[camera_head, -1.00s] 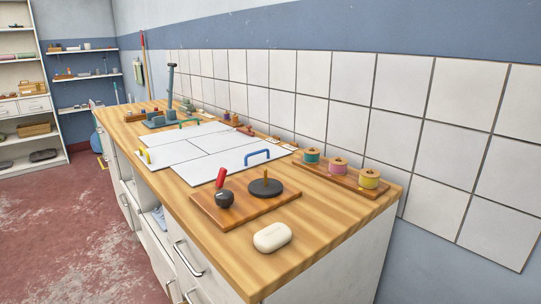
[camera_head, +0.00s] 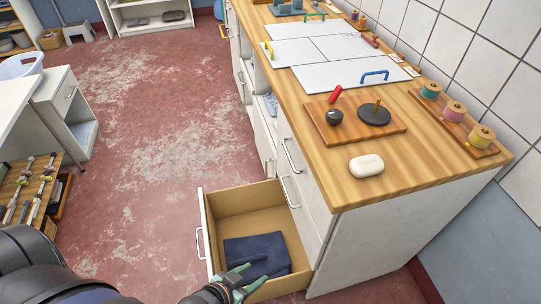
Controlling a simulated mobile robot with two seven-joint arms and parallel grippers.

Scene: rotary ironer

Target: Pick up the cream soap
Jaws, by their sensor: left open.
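The cream soap (camera_head: 367,165) is a pale rounded bar lying on the wooden counter top (camera_head: 385,187), near its front corner. It stands clear of the small wooden board behind it. My left gripper (camera_head: 243,279) is low at the bottom of the view, over the front part of an open drawer (camera_head: 235,199). Its greenish fingers are apart with nothing seen between them. It is well below the soap and to its left. My right gripper is not in view.
The open drawer holds a folded dark blue cloth (camera_head: 256,255) and juts from the cabinet (camera_head: 350,240). Behind the soap is a board (camera_head: 385,130) with a black ball, red handle and dark disc with peg. Thread spools (camera_head: 455,111) stand to the right.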

